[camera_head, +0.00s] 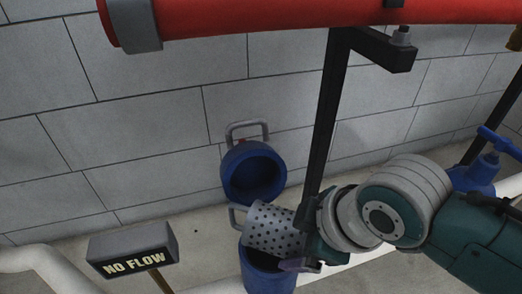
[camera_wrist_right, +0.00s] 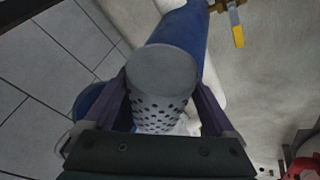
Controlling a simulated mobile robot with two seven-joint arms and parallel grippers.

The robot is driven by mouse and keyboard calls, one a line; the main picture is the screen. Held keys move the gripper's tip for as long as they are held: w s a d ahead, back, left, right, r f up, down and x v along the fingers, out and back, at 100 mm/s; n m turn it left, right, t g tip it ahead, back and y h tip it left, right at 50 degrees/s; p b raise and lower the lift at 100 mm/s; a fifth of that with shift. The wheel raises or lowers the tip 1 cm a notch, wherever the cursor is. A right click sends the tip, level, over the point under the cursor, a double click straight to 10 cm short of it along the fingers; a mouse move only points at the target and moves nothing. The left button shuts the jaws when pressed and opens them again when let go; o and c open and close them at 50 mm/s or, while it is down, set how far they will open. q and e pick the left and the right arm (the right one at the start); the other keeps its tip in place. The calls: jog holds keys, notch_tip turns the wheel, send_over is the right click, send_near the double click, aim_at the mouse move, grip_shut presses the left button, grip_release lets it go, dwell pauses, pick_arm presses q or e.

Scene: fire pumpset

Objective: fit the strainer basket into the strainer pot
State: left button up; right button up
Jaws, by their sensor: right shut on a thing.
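The strainer basket (camera_head: 270,228) is a grey perforated cylinder with a bar handle at its left end. It is tilted in the head view, just above the mouth of the blue strainer pot (camera_head: 268,276). I cannot tell whether the basket touches the rim. My right gripper (camera_head: 298,263) is shut on the basket near its right end. In the right wrist view the basket (camera_wrist_right: 162,92) sits between the two purple fingers, its plain grey end showing. A blue cylinder (camera_wrist_right: 186,32), probably the pot, lies beyond it. My left gripper is not in view.
A round blue lid (camera_head: 253,172) with a handle leans near the block wall. A black post (camera_head: 328,120) under the red pipe (camera_head: 270,15) stands close behind my right arm. A "NO FLOW" sign (camera_head: 132,252) stands left. A yellow valve lever (camera_wrist_right: 237,28) shows in the wrist view.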

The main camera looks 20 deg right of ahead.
jog(key=shift+f, duration=0.3)
jog(key=o, duration=1.4)
jog(key=shift+r, duration=0.25)
jog(key=p+v, duration=0.7)
jog(key=v, duration=0.5)
jog(key=s+d+r+m, duration=0.1)
jog(key=s+r+m, duration=0.1)
jog(key=s+m, duration=0.1)
jog(key=s+d+r+m+g+h, duration=0.1)
jog(key=s+r+m, duration=0.1)
jog(key=s+m, duration=0.1)
jog(key=s+d+r+m, duration=0.1)
jog(key=s+r+m, duration=0.1)
jog(key=s, duration=0.3)
jog(key=shift+s+d+r+m+h, duration=0.15)
jog(key=shift+d+m+h, duration=0.2)
jog(key=shift+m, duration=0.25)
